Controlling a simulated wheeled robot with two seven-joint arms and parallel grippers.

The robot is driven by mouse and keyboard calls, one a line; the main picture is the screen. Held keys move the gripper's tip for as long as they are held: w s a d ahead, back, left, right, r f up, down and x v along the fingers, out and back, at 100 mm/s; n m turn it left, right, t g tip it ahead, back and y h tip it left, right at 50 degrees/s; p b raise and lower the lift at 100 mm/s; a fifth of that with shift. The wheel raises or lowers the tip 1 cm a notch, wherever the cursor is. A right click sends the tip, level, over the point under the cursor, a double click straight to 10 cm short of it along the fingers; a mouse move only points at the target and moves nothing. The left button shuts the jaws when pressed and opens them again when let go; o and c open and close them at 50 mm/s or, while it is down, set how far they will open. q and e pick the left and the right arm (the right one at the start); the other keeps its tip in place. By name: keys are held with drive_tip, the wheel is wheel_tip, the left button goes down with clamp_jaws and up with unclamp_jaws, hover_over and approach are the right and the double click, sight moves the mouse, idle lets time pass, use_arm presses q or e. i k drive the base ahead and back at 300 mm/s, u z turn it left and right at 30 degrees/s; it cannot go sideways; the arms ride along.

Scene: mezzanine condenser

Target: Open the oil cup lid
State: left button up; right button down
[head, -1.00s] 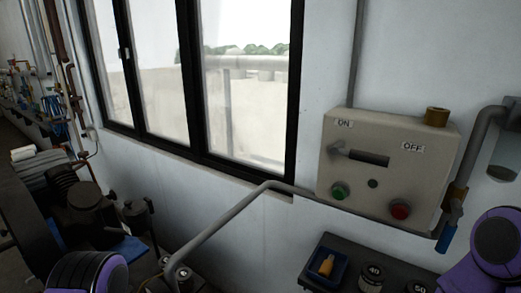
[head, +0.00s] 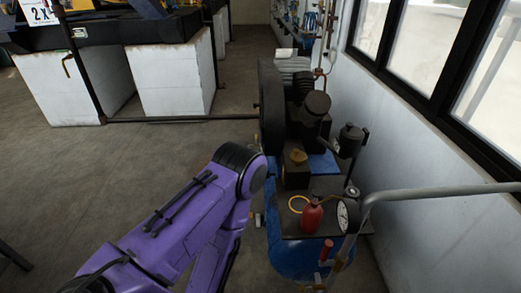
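A small brass-coloured cap (head: 298,156) sits on a dark block of the compressor (head: 316,105). It may be the oil cup lid, but it is too small to tell, and I cannot make out whether it is open or closed. My purple left arm comes in from the lower left, and its bend is just left of the compressor. The left gripper is out of the frame, and so is the right gripper.
A red bottle (head: 312,216), a yellow ring (head: 299,204) and a dial gauge (head: 347,215) are on or by the dark plate over the blue tank (head: 295,259). A grey pipe rail (head: 440,192) runs along the right. White blocks (head: 170,75) stand far left; the floor between is clear.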

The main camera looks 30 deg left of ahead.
sight(297, 155)
drive_tip(key=u, duration=1.75)
drive_tip(key=i, duration=0.4)
drive_tip(key=z, duration=1.65)
